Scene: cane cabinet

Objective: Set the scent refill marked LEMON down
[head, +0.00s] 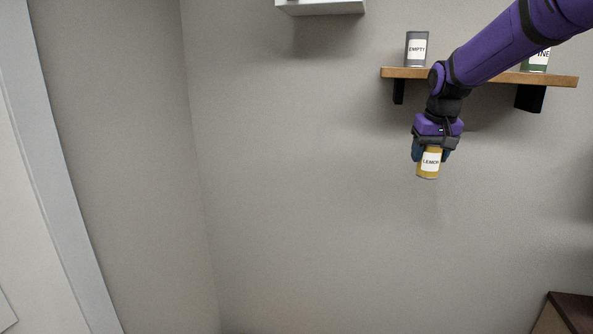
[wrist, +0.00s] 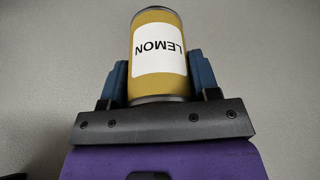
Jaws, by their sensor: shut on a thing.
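The LEMON scent refill (head: 429,171) is a yellow can with a white label. My gripper (head: 431,152) points down and is shut on it, holding it in the air in front of the grey wall, below the wooden shelf. In the wrist view the refill (wrist: 159,85) sits between the two blue fingers of my gripper (wrist: 160,80). Its label reads upside down there. Nothing is seen touching the refill from below.
A wooden shelf (head: 400,73) holds a grey can marked EMPTY (head: 416,60) and a green can (head: 536,68), partly hidden by my arm. A white box-like fixture (head: 322,7) is at the top. A dark-topped cabinet (head: 572,308) stands at the lower right.

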